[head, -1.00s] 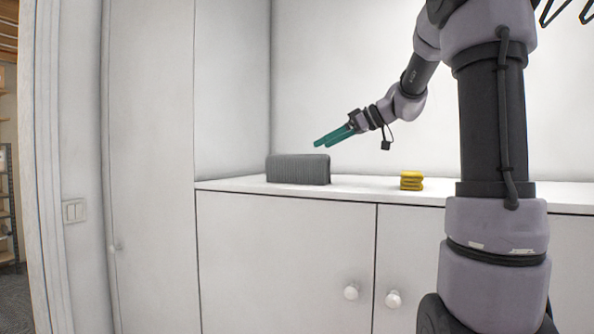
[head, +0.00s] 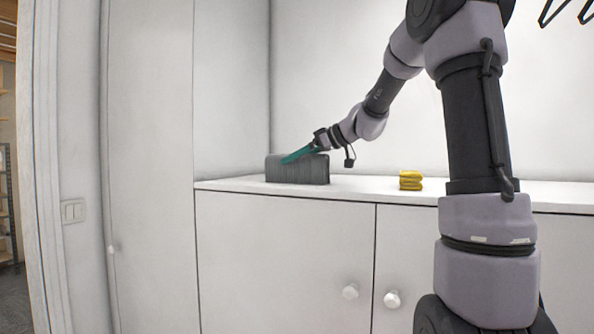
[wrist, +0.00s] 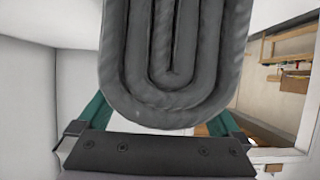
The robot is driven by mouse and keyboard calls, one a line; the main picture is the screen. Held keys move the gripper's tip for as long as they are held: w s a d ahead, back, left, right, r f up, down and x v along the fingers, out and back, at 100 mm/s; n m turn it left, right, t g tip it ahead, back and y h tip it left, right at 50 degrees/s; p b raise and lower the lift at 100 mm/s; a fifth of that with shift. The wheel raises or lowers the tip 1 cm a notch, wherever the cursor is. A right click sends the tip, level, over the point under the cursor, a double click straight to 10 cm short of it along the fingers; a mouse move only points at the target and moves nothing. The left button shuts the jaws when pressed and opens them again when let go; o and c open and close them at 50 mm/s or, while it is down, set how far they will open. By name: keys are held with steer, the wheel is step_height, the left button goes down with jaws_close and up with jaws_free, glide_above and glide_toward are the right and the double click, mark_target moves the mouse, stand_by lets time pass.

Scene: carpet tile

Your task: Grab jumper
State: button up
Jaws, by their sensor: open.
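The jumper appears to be the grey ribbed folded bundle (head: 312,173) standing on the white counter at the left. In the wrist view the grey folded cloth (wrist: 172,65) fills the upper middle, its rounded layered folds close to the palm. My gripper (head: 285,161) reaches down from the right, its teal fingers overlapping the bundle's upper part in the head view. In the wrist view the fingers are spread wide, one on each side of the cloth. Their tips are hidden behind it, so contact is unclear.
A small yellow folded stack (head: 410,180) lies on the counter (head: 362,190) to the right of the grey bundle. A tall white cabinet side stands to the left and a white wall behind. The counter between bundle and yellow stack is clear.

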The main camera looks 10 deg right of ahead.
steer(key=shift+r, duration=0.1)
jaws_close()
